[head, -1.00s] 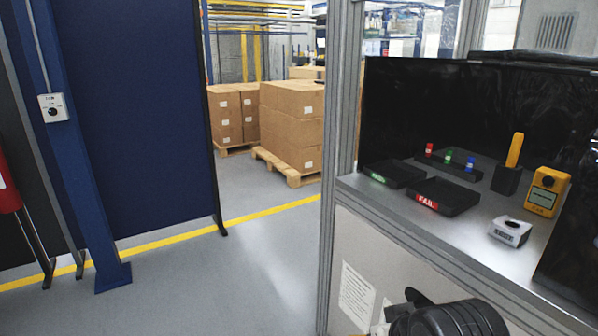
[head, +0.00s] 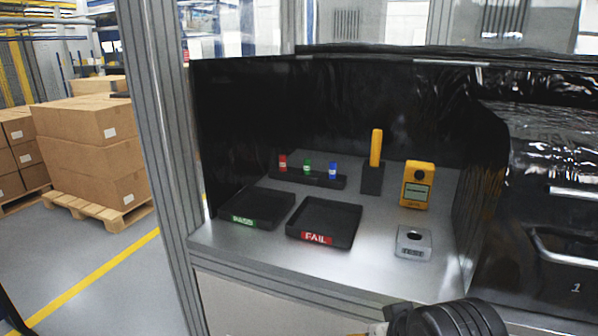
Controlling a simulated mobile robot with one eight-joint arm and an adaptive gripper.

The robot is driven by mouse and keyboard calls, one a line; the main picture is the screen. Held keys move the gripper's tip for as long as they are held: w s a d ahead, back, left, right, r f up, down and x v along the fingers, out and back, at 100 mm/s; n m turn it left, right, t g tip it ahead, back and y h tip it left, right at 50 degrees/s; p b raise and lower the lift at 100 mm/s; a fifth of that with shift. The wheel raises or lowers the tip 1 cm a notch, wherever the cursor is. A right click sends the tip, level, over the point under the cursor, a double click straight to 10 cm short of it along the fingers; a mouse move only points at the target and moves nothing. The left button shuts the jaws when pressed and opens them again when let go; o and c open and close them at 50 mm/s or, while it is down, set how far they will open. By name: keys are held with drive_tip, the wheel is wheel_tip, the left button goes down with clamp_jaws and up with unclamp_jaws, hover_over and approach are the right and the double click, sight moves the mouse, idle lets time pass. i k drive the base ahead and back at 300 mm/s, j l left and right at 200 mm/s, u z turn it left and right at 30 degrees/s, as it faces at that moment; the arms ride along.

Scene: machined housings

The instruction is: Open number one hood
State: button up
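The hood marked "1" (head: 510,270) is a glossy black panel at the right edge of the head view. A dark rounded part of my arm (head: 455,320) shows at the bottom, left of the hood and apart from the handle in the picture. My gripper's fingers are not visible.
An open black-walled bay left of the hood holds a PASS tray (head: 257,207), a FAIL tray (head: 325,222), a yellow meter (head: 416,186), a grey device (head: 413,243) and a yellow-handled tool (head: 376,150). A metal post (head: 160,140) stands left; boxes on pallets (head: 90,140) are beyond.

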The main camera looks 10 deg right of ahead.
sight(524, 214)
drive_tip(key=k+z, duration=0.1)
drive_tip(key=z, duration=1.4)
